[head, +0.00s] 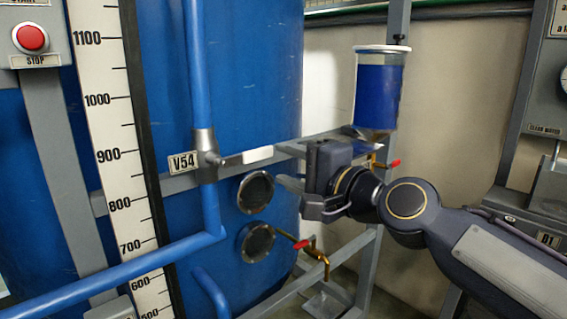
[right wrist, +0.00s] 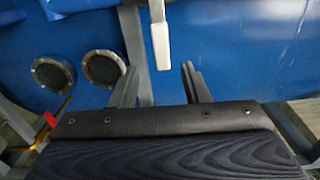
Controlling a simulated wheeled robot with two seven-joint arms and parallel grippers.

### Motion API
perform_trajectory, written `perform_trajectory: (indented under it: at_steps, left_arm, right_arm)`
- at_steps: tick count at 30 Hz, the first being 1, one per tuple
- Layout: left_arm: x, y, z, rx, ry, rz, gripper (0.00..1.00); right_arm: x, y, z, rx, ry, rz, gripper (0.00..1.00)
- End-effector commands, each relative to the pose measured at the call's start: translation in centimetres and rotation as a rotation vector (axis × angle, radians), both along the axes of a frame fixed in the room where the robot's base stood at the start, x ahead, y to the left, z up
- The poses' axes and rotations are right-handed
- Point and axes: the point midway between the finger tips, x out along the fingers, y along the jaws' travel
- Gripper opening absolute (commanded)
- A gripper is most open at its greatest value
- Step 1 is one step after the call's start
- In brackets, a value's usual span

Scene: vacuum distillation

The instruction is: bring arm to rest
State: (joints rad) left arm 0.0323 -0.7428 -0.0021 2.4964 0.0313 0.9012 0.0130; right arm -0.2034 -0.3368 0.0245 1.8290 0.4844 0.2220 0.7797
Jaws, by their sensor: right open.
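My right gripper (head: 284,167) reaches in from the right in the head view, its fingers pointing left toward the blue tank. In the right wrist view its two fingers (right wrist: 160,78) stand apart with nothing held between them. The white-tipped lever of valve V54 (head: 245,158) points right toward the gripper from its grey valve body (head: 207,148). The lever (right wrist: 161,35) also shows in the right wrist view, its end lying just beyond the gap between the fingertips; whether any finger touches it I cannot tell. My left gripper is not in view.
A blue tank (head: 260,60) fills the background, with two round ports (head: 255,192). A blue-filled clear vessel (head: 377,95) stands above my right gripper. Brass taps with red handles (head: 301,244) and grey frame bars are close by. Blue pipe (head: 203,80) runs on the left.

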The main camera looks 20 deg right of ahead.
Motion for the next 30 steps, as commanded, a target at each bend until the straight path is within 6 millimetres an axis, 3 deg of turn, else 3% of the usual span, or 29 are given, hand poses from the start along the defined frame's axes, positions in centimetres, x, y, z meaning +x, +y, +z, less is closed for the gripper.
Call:
perform_trajectory:
  at_steps: [10,13,17,21,24,30]
  left_arm:
    - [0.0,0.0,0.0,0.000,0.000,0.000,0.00]
    - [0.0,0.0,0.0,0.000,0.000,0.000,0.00]
    - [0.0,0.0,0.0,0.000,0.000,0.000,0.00]
    - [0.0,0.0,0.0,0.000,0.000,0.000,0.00]
    - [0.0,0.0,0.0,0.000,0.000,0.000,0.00]
    - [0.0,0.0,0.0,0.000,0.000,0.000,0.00]
  right_arm:
    - [0.0,0.0,-0.2,-0.006,0.002,0.001,0.42]
    - [-0.7,0.0,-1.9,-0.075,0.026,0.013,0.42]
    - [-3.5,0.1,-8.0,-0.305,0.108,0.074,0.42]
    - [-8.3,0.1,-16.7,-0.617,0.227,0.203,0.42]
    - [-11.5,0.1,-21.4,-0.773,0.295,0.298,0.42]
    - [-16.8,0.0,-28.2,-0.983,0.394,0.469,0.42]
